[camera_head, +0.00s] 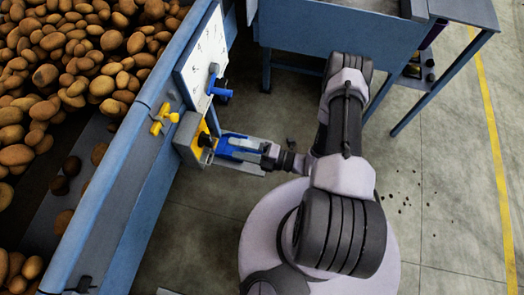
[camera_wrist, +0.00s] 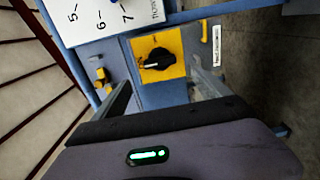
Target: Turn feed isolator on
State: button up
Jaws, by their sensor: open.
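The feed isolator is a black rotary knob (camera_wrist: 157,60) on a yellow plate (camera_wrist: 178,72), fixed to a grey-blue box. A pale mark on the knob points left in the wrist view. The knob also shows in the head view (camera_head: 204,139), partly hidden beside my gripper (camera_head: 216,147). In the wrist view my gripper (camera_wrist: 161,88) is open and empty. Its two fingers stand apart, one on each side of the knob's line, with the knob ahead between them. I cannot tell whether either finger touches it.
A white scale panel (camera_wrist: 105,18) with numbers adjoins the box. A blue handle (camera_head: 217,88) and yellow handles (camera_head: 163,118) sit close by. Potatoes (camera_head: 60,50) fill the grader at left. A blue table frame (camera_head: 340,30) stands behind my arm. Floor is free below the gripper.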

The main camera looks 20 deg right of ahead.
jog(key=v, duration=0.8)
jog(key=shift+p, duration=0.4)
jog(key=shift+d, duration=0.1)
